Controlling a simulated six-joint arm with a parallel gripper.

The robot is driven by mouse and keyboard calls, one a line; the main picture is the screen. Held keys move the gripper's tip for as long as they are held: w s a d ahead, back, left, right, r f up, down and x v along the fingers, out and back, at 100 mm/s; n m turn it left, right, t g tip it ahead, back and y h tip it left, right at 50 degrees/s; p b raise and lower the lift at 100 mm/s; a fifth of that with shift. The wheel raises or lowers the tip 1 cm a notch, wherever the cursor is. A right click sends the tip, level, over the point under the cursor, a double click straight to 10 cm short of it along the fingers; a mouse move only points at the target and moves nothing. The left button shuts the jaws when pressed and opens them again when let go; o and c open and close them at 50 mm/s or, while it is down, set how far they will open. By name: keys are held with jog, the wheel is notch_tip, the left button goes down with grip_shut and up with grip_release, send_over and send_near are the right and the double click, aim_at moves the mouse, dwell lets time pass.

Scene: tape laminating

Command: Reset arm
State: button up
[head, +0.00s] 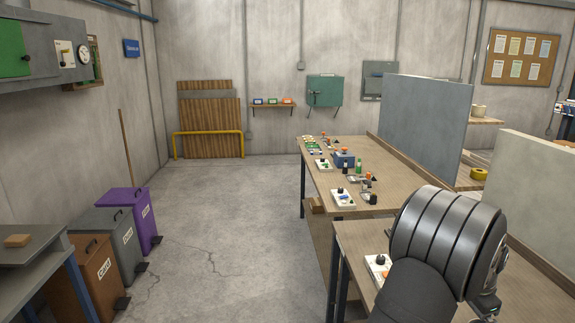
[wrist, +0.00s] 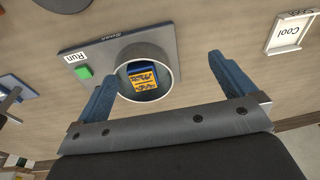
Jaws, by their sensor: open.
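In the wrist view my gripper (wrist: 160,93) is open, with its two blue fingers spread wide and nothing between the tips. Beyond the fingertips a round metal cup (wrist: 171,62) sits on a grey base plate with a green button (wrist: 83,72) and a "Run" label. A blue and yellow item (wrist: 143,78) lies inside the cup. In the head view my arm covers the near right of the bench, and my gripper is hidden there.
A white "Cool" tray (wrist: 287,33) lies to the upper right in the wrist view. In the head view a long bench (head: 375,150) carries several small devices. Upright panels (head: 421,118) stand along its right side. The floor (head: 230,215) to the left is clear beside several bins.

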jog(key=shift+m+g+y, duration=0.3)
jog(key=shift+g+y, duration=0.1)
jog(key=shift+y, duration=0.4)
jog(key=s+d, duration=0.2)
jog(key=d, duration=0.1)
jog(key=s+d, duration=0.1)
jog(key=shift+d+f, duration=0.15)
jog(key=shift+f, duration=0.1)
jog(key=shift+r, duration=0.55)
